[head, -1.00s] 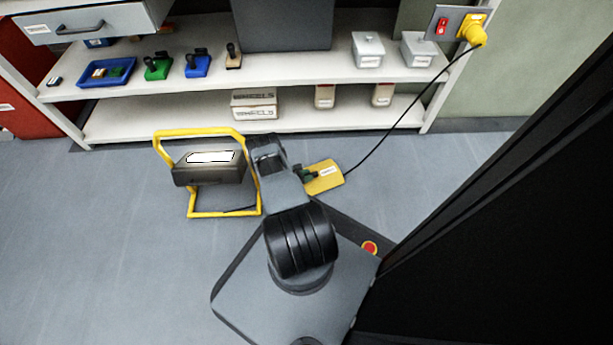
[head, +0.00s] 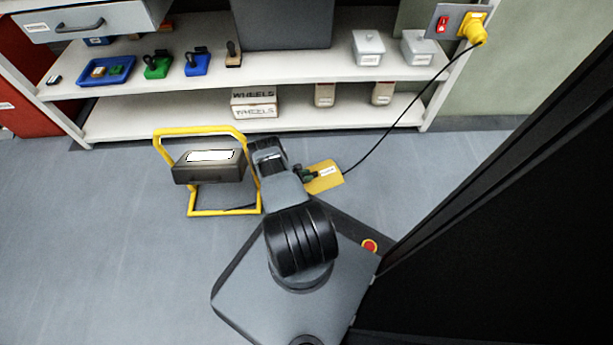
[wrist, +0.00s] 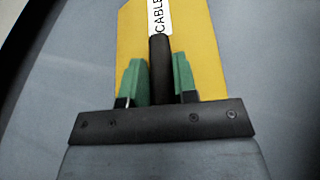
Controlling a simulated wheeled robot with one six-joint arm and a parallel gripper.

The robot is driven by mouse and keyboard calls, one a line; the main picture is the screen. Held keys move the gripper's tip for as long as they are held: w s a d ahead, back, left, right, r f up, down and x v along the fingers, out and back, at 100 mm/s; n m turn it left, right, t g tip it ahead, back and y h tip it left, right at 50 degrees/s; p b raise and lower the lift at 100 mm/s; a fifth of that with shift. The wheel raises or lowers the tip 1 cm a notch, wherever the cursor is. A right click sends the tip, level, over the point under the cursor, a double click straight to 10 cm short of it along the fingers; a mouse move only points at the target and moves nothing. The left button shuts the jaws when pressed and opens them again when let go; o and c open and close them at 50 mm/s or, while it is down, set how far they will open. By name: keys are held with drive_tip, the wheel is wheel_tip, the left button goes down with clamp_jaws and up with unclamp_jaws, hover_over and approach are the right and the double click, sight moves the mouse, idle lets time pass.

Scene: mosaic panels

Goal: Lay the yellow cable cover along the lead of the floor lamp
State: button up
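The yellow cable cover (head: 328,177) is a flat plate with a white label, low over or on the floor right of my arm. In the wrist view the cover (wrist: 205,45) shows a "CABLE" label and a dark upright grip (wrist: 160,65). My gripper (wrist: 160,78) has its green fingers against both sides of this grip. The floor lamp (head: 208,172) has a yellow frame and dark head and stands left of my arm. Its black lead (head: 392,133) runs from the yellow plug (head: 474,30) down to the cover's right end. My arm hides part of the lead.
A white shelf unit (head: 200,130) with trays, stamps and boxes stands behind. A wall socket with a red switch (head: 442,25) is at upper right. A large black surface (head: 490,230) fills the right side. The floor (head: 90,240) at left is clear.

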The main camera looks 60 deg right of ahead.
drive_tip(key=o, duration=0.5)
drive_tip(key=shift+c, duration=0.2)
